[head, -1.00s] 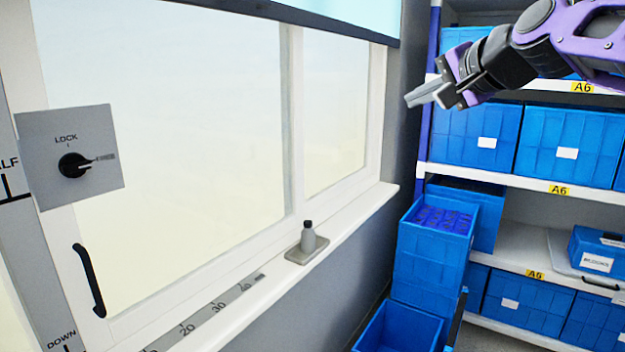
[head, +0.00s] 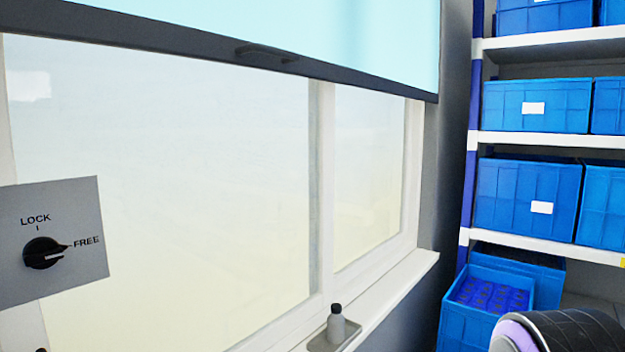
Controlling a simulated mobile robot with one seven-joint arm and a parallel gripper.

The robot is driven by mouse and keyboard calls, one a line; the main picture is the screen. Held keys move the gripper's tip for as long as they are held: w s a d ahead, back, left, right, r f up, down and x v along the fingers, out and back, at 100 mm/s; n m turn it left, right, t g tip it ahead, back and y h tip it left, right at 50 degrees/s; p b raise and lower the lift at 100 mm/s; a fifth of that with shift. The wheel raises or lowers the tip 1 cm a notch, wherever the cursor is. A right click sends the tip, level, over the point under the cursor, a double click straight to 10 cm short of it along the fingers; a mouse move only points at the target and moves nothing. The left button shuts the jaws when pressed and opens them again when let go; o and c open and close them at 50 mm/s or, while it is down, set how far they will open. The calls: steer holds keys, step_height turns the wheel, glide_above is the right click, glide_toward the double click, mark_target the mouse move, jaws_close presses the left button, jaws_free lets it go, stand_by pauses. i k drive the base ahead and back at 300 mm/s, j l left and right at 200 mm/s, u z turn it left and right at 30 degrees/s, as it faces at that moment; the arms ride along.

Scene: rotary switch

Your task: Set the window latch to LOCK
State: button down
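The window latch is a black rotary knob (head: 45,253) on a grey square plate (head: 82,217) at the left of the head view. The word LOCK (head: 35,219) with a small tick stands above the knob. The word FREE (head: 87,240) stands to its right. The knob's pale pointer line points right, toward FREE. My gripper is not in view. Only a rounded black and purple part of my arm shows at the bottom right, well away from the plate.
The plate stands in front of the window (head: 180,170). A blue blind with a dark bottom bar (head: 200,42) hangs above. A grey bottle (head: 336,325) stands on a small tray on the white sill. Shelves with blue bins (head: 525,195) are at the right.

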mark_target(41, 252)
steer(key=k+u, duration=0.15)
steer(key=u, duration=1.6)
